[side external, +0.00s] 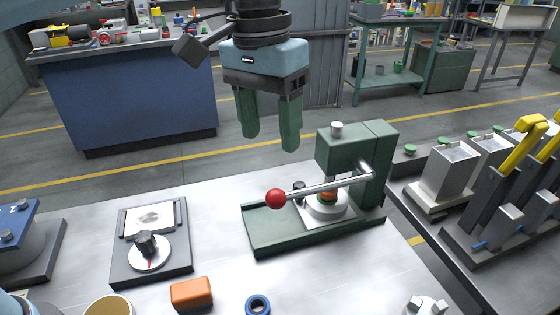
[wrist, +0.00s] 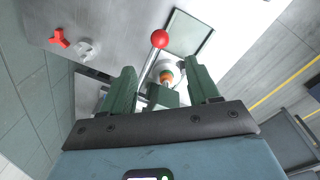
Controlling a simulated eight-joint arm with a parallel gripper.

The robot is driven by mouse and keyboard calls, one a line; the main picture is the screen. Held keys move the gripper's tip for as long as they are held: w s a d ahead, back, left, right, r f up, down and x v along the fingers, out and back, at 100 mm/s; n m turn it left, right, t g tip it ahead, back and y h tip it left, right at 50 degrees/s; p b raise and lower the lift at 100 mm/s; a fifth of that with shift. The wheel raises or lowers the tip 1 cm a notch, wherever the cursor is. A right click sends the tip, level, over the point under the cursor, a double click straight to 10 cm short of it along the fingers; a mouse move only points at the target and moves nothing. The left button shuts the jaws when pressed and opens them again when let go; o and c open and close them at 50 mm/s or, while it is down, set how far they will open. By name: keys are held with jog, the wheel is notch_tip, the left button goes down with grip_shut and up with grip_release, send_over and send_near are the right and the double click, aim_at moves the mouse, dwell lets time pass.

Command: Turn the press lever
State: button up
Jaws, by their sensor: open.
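The green press (side external: 355,160) stands on its green base on the metal table. Its steel lever (side external: 325,186) runs leftward from the press column and ends in a red ball knob (side external: 276,199). In the wrist view the red knob (wrist: 160,39) shows beyond the fingers, with the lever passing between them in the picture. A round part with an orange-red band (side external: 327,200) sits under the press head, partly behind the lever. My gripper (side external: 268,138) is open and empty, pointing down. It hangs above and behind the lever, apart from it.
A dial panel (side external: 149,250), an orange block (side external: 191,293) and a blue ring (side external: 258,304) lie on the table left of and in front of the press. Metal fixtures with yellow handles (side external: 517,145) stand at the right. The table between the dial panel and press is clear.

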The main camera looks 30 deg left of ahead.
aim_at(275, 190)
jog(key=f, duration=0.7)
jog(key=d+f, duration=0.1)
jog(key=f, duration=0.3)
jog(key=shift+s, duration=0.1)
jog(key=shift+a, duration=0.1)
grip_shut()
